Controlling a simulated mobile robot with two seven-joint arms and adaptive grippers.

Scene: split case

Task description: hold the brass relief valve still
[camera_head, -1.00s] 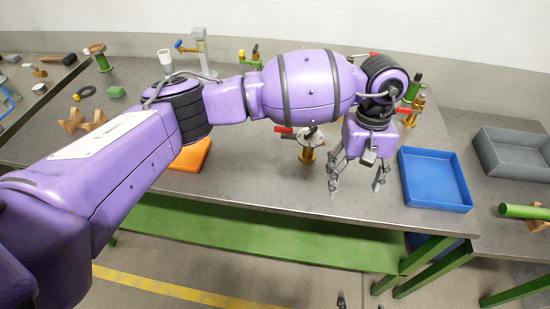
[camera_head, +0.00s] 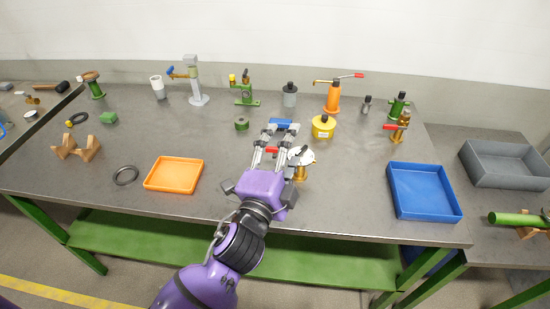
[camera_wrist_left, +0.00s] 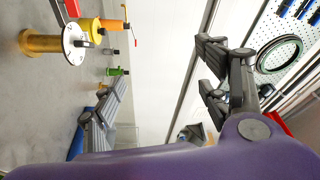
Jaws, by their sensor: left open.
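A brass fitting with a pale round flange on top (camera_head: 300,172) stands upright near the middle of the bench. It also shows in the left wrist view (camera_wrist_left: 42,42). A second brass fitting with a red lever (camera_head: 402,126) stands at the bench's right. I cannot tell which is the relief valve. My left gripper (camera_head: 278,130) points away across the bench, just left of the flanged fitting and overlapping it in the picture. Its fingers are apart in the left wrist view (camera_wrist_left: 160,90), with nothing between them. My right gripper is not in view.
A yellow-topped container (camera_head: 323,127) and an orange bottle-shaped jack (camera_head: 333,96) stand beyond the gripper. An orange tray (camera_head: 174,174) lies left, a blue tray (camera_head: 425,190) right. Bare bench lies between the flanged fitting and the blue tray.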

